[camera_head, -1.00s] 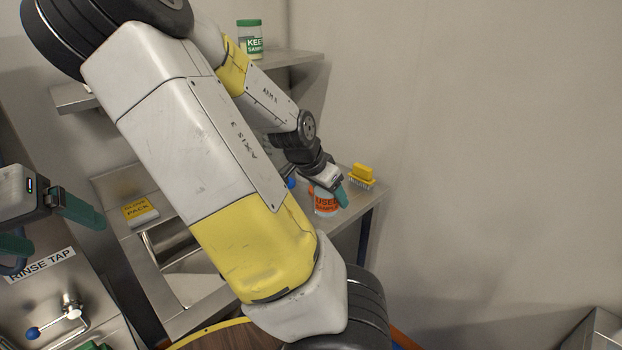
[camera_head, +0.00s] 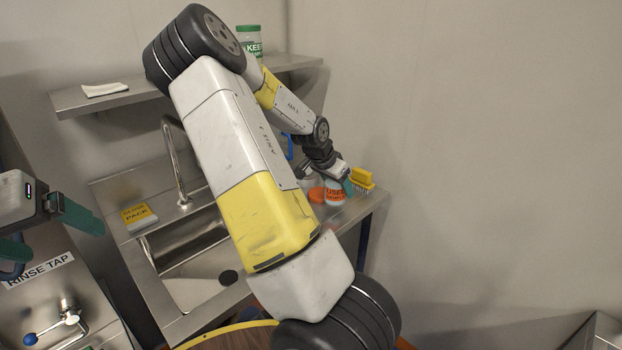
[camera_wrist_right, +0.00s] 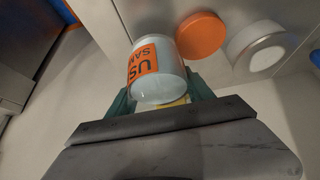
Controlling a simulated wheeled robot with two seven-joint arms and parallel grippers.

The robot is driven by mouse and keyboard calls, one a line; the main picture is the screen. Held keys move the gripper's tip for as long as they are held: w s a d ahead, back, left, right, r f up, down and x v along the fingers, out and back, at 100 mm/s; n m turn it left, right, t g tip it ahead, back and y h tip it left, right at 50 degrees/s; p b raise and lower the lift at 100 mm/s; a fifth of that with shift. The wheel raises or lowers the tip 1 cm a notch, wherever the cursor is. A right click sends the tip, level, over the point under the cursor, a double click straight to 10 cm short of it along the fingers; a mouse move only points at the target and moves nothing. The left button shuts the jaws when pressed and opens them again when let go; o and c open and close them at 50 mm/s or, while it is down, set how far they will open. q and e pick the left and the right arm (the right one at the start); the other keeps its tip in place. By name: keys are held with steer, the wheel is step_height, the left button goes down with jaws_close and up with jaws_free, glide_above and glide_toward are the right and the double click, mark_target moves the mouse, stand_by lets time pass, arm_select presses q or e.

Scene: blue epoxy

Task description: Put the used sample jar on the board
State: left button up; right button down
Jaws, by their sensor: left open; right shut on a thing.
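The used sample jar (camera_head: 335,196) is a white jar with an orange label, over the metal counter right of the sink. In the right wrist view the jar (camera_wrist_right: 158,72) is between the teal fingers of my right gripper (camera_wrist_right: 160,92), which is shut on it. In the head view my right gripper (camera_head: 345,184) is at the jar's top right. I cannot tell whether the jar touches the counter. My left gripper (camera_head: 45,229) is open and empty at the left, above the rinse tap panel. The metal surface beside the sink (camera_head: 365,204) may be the board; I cannot tell.
An orange disc (camera_head: 316,195) lies beside the jar, and a white round item (camera_wrist_right: 262,47) shows beyond it. A yellow brush (camera_head: 361,179) stands close to the right. A sink (camera_head: 200,290), a tall faucet (camera_head: 175,160) and a yellow pack (camera_head: 138,216) are to the left.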

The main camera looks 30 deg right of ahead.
steer(key=shift+f, duration=0.3)
steer(key=shift+f, duration=0.15)
steer(key=shift+c, duration=2)
jaws_free()
